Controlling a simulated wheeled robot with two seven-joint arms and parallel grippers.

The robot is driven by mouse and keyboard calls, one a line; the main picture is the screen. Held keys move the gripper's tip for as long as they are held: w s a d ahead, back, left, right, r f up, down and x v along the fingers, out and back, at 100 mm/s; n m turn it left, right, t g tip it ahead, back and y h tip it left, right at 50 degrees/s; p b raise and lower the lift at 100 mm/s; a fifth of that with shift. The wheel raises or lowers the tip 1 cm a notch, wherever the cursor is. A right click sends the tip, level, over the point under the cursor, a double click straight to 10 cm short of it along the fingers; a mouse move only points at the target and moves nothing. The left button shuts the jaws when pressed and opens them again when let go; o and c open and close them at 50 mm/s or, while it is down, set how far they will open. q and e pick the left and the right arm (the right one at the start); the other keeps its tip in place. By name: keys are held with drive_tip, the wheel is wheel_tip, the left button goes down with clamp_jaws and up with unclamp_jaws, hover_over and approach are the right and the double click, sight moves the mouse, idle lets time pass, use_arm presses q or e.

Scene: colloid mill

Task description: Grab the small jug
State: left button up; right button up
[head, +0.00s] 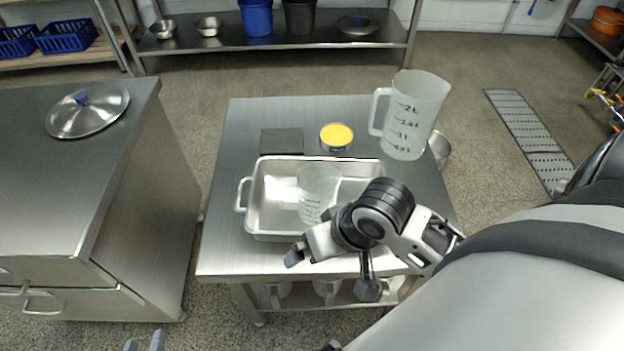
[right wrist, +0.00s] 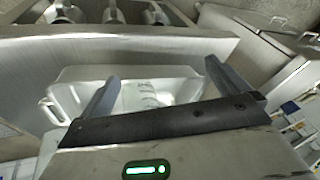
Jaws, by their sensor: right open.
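The small jug (head: 318,188) is translucent, with marks on its side. It stands in the metal tray (head: 251,205) on the steel table, and its lower part is partly hidden by my right arm. In the right wrist view the small jug (right wrist: 142,93) shows pale inside the tray (right wrist: 68,92), between the fingers. My right gripper (head: 330,274) is open and empty, at the tray's front side and apart from the jug. My left gripper (head: 144,343) shows only its two fingertips at the bottom edge, spread apart with nothing between them.
A large measuring jug (head: 410,118) stands at the table's back right, with a metal bowl (head: 441,148) behind it. A yellow-topped tin (head: 337,136) and a dark square block (head: 282,141) stand behind the tray. A steel counter (head: 60,185) with a lid (head: 88,110) is at left.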

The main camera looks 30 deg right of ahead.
drive_tip(key=w+d+r+m+g+y, duration=0.1)
drive_tip(key=w+d+r+m, duration=0.45)
drive_tip(key=m, duration=0.55)
drive_tip(key=w+d+r+m+y, duration=0.1)
drive_tip(key=w+d+r+m, duration=0.45)
drive_tip(key=m, duration=0.55)
drive_tip(key=b, duration=0.4)
hover_over(308, 187)
drive_tip(key=s+a, duration=0.2)
drive_tip(key=s, duration=0.1)
drive_tip(key=shift+g, duration=0.3)
drive_tip(key=f, duration=1.3)
drive_tip(key=shift+d+f, duration=0.15)
drive_tip(key=shift+d, duration=0.05)
drive_tip(key=shift+a+f, duration=0.15)
drive_tip(key=shift+f, duration=0.2)
use_arm(q)
drive_tip(key=shift+w+d+f+t, duration=0.1)
drive_tip(key=shift+w+f+t, duration=0.15)
drive_tip(key=shift+f, duration=0.35)
drive_tip(key=shift+s, duration=0.1)
use_arm(e)
drive_tip(key=c, duration=1.1)
